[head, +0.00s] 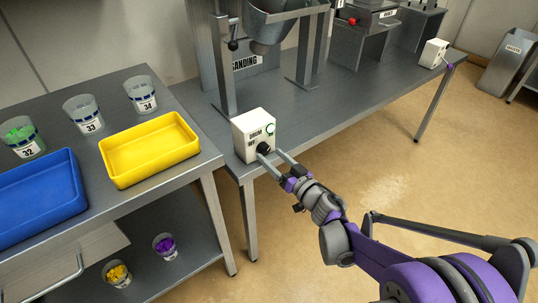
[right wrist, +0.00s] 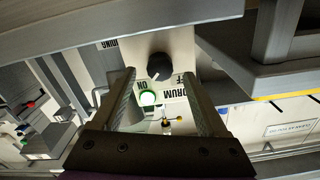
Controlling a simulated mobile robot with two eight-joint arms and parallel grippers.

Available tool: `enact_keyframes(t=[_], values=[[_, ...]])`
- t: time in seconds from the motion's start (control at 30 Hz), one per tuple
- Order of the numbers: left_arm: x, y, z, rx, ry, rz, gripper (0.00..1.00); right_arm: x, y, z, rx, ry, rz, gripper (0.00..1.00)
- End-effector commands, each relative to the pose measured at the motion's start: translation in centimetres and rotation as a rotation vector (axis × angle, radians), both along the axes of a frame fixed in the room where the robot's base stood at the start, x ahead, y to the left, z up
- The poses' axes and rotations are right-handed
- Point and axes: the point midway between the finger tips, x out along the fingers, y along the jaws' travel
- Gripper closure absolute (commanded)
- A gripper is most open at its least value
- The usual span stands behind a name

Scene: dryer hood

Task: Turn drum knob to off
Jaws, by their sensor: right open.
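The white drum control box (head: 252,138) stands at the near left corner of the grey bench, and its label reads DRUM. Its black knob (head: 263,148) is on the front face, below a green-lit ring (head: 270,129). In the right wrist view the knob (right wrist: 160,66) has a pale mark pointing toward the ON label, on the side of the glowing green light (right wrist: 147,98). My right gripper (head: 271,157) is open at the box front. In the wrist view its fingertips (right wrist: 159,74) lie on either side of the knob, with gaps visible; contact cannot be seen. My left gripper is out of view.
A side table at left holds a yellow tray (head: 120,168), a blue tray (head: 40,205) and numbered cups (head: 84,114). The sanding machine's metal posts (head: 224,75) rise behind the box. Another white box (head: 433,53) sits at the bench's far end.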

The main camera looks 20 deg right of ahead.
Motion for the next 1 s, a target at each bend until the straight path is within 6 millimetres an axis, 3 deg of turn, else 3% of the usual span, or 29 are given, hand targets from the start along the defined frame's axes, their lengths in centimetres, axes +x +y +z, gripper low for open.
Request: enact_keyframes(t=[0.2, 0.5, 0.93, 1.0], values=[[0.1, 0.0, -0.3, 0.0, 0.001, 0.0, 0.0, 1.9, 0.7, 0.0, 0.001, 0.0, 0.0, 0.24], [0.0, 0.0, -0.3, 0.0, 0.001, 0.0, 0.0, 2.1, 0.8, 0.0, 0.0, -0.001, -0.001, 0.24], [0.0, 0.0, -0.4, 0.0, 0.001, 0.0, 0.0, 2.1, 0.7, 0.0, 0.001, 0.0, -0.001, 1.0], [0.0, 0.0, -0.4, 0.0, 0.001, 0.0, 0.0, 2.1, 0.7, 0.0, 0.001, 0.0, -0.001, 1.0]])
